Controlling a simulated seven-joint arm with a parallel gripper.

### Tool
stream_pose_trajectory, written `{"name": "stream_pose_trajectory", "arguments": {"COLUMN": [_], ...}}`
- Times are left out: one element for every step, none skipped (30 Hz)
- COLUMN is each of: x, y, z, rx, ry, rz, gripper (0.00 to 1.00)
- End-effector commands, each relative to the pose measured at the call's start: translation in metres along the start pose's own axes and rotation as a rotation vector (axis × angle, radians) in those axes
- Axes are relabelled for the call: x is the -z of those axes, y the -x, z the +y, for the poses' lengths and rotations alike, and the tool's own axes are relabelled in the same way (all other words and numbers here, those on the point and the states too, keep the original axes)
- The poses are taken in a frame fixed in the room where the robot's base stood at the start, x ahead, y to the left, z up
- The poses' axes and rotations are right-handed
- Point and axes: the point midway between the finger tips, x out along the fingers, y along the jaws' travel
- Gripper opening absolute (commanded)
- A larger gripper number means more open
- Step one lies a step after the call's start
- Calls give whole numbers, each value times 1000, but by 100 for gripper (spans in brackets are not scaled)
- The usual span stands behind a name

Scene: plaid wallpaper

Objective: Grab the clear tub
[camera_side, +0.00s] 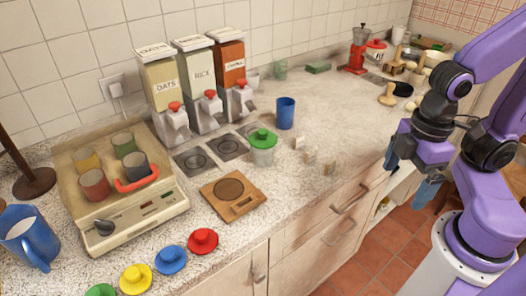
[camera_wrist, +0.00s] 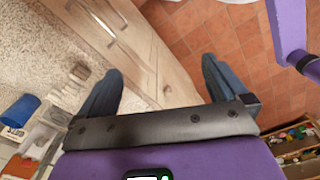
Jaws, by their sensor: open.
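The clear tub (camera_side: 263,155) stands upright on the speckled counter, with a green lid and knob on top. It is near the middle of the side view, in front of the dispensers. My gripper (camera_side: 428,190) is far to the right of the tub, out past the counter's front edge and apart from everything. In the wrist view my gripper (camera_wrist: 162,72) has its two blue fingers spread wide, with nothing between them but drawer fronts and floor beyond. I cannot make out the tub for certain in the wrist view.
A blue cup (camera_side: 285,113) stands behind the tub, and a wooden board (camera_side: 233,195) lies in front. Several small pale blocks (camera_side: 309,157) sit to its right. Tall dispensers (camera_side: 206,85) stand behind left. The scale (camera_side: 117,195) holds several cups. Counter right of the blocks is mostly clear.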

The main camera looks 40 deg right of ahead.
Motion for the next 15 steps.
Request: {"name": "stream_pose_trajectory", "arguments": {"x": [0,0,0,-1,-2,-3,-4,-6,-7,-8,-9,-9,-9,-8,-6], "y": [0,0,-1,-2,-4,-6,-9,-12,-16,-18,-20,-23,-25,-26,-27], "z": [0,0,2,3,6,10,15,21,30,37,45,56,64,72,82], "rx": [0,-2,-8,-16,-30,-54,-78,-106,-150,-187,-225,-277,-317,-355,-406], "ry": [0,1,7,15,28,51,74,102,148,186,227,286,332,378,440], "rz": [0,-1,-7,-16,-27,-48,-69,-93,-129,-159,-192,-234,-266,-298,-339], "gripper": [100,100,100,100,100,100,100,100,100,100,100,100,100,100,100]}}
